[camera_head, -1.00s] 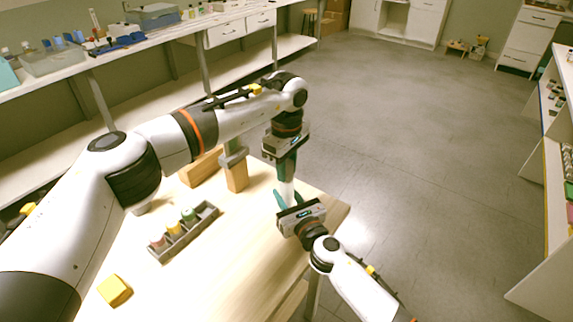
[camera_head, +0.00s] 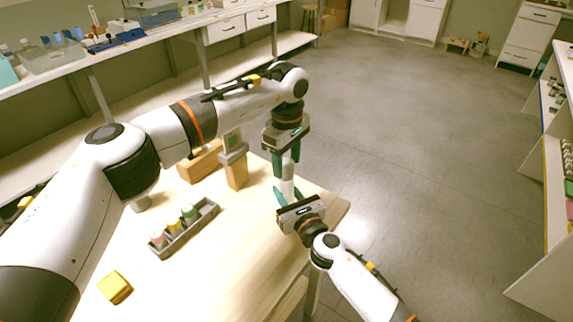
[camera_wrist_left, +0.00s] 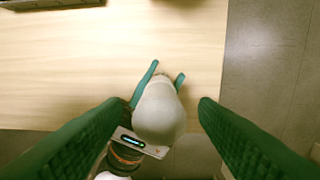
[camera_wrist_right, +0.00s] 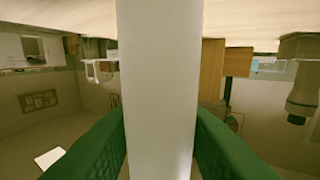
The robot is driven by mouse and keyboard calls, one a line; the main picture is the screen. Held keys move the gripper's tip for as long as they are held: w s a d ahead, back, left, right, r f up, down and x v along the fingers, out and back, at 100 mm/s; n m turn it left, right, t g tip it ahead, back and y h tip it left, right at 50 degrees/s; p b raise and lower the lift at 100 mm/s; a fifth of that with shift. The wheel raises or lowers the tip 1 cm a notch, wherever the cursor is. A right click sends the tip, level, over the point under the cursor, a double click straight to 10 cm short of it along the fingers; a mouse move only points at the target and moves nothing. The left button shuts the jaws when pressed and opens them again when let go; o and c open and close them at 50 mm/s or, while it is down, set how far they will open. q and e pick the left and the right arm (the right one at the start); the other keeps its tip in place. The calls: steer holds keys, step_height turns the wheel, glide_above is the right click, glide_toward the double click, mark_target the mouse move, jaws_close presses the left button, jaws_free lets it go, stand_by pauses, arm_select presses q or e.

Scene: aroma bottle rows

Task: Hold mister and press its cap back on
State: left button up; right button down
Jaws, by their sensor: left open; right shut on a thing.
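The white mister (camera_head: 287,189) stands upright near the table's right end, held by my right gripper (camera_head: 284,196). In the right wrist view the mister (camera_wrist_right: 160,95) is a white column between the two green fingers, which press on its sides. My left gripper (camera_head: 287,160) is just above the mister, pointing down. In the left wrist view its fingers (camera_wrist_left: 162,104) are wide apart, with the mister's rounded pale top (camera_wrist_left: 160,112) between and below them, touching neither. I cannot make out a seam between cap and body.
A grey rack (camera_head: 184,229) with several small bottles stands on the wooden table (camera_head: 225,270). A yellow block (camera_head: 115,287) lies at the front left. A wooden stand (camera_head: 236,172) with a grey top is behind. The table's right edge is close to both grippers.

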arm_select(q)
step_height(320, 180, up, 10)
stand_by(0.3)
arm_select(e)
steer(key=c, duration=1)
jaws_free()
steer(key=shift+o, duration=0.2)
arm_select(q)
steer(key=shift+r, duration=0.15)
arm_select(e)
steer(key=v, duration=1.2)
steer(key=shift+s+f, duration=0.1)
